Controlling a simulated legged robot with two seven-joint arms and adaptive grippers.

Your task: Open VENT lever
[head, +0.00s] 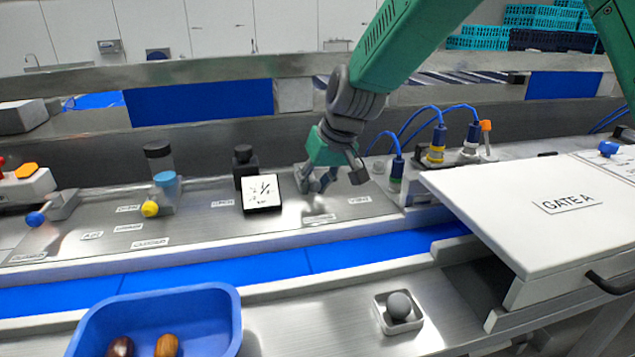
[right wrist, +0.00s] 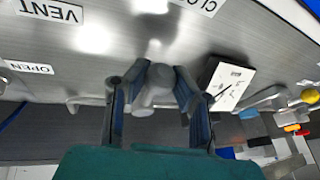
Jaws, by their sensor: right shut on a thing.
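My right gripper (head: 330,180) reaches down to the steel panel, just right of the black-framed dial. In the right wrist view the two fingers (right wrist: 157,78) close around the rounded grey end of a lever (right wrist: 150,97). A VENT label (right wrist: 52,10) lies to the upper left of it, an OPEN label (right wrist: 28,67) to the left and a partly cut-off CLOSED label (right wrist: 198,5) above. In the head view the gripper mostly hides the lever. My left gripper is not in view.
The dial (head: 262,193) stands close beside the gripper. Blue-cabled connectors (head: 437,145) and the white GATE A lid (head: 540,205) are on the right. A blue belt (head: 215,273) runs in front, with a blue tray (head: 222,315) of dates and a small box with a grey ball (head: 399,305).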

